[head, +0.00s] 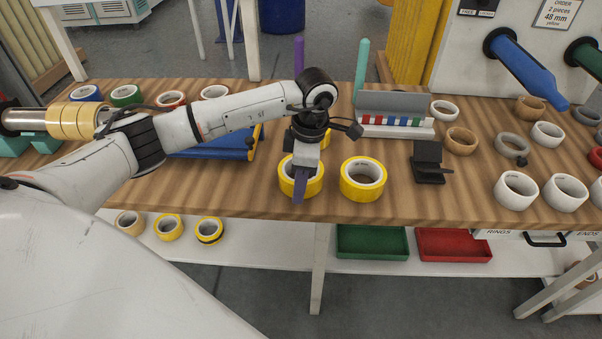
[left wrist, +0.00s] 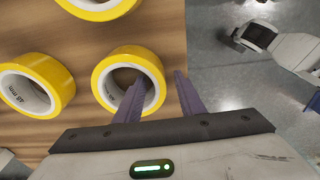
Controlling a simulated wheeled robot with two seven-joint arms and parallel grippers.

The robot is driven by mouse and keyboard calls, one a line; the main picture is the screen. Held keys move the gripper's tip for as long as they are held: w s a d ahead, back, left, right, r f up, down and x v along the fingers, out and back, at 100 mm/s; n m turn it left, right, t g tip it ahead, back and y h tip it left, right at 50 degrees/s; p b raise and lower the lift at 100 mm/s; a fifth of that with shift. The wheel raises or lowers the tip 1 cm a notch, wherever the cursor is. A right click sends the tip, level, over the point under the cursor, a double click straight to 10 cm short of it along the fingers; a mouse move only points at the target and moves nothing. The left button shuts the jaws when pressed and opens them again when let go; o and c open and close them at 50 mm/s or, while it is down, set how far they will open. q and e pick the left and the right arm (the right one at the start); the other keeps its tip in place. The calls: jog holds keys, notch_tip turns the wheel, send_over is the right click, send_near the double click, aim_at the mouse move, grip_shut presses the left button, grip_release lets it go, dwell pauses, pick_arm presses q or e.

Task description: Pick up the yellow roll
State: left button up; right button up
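A yellow tape roll (head: 314,186) lies flat near the front edge of the wooden table, under my left gripper (head: 299,190). The left wrist view shows my left gripper (left wrist: 157,95) open, its purple fingers on either side of the roll's near wall. One finger is over or in the hole of this yellow roll (left wrist: 103,88); the other is outside its rim. I cannot tell whether they touch it. A second yellow roll (head: 347,186) lies to the right. A third yellow roll (left wrist: 63,77) lies farther back, mostly hidden in the head view. My right gripper is not seen.
A blue tray (head: 222,150) lies left behind the gripper. A black stand (head: 428,160) and several white, grey and brown rolls are to the right. A grey rack (head: 397,103) stands behind. A lower shelf (head: 270,248) holds small rolls, a green tray and a red tray.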

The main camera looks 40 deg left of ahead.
pick_arm(q)
grip_shut()
jog(key=shift+r, duration=0.1)
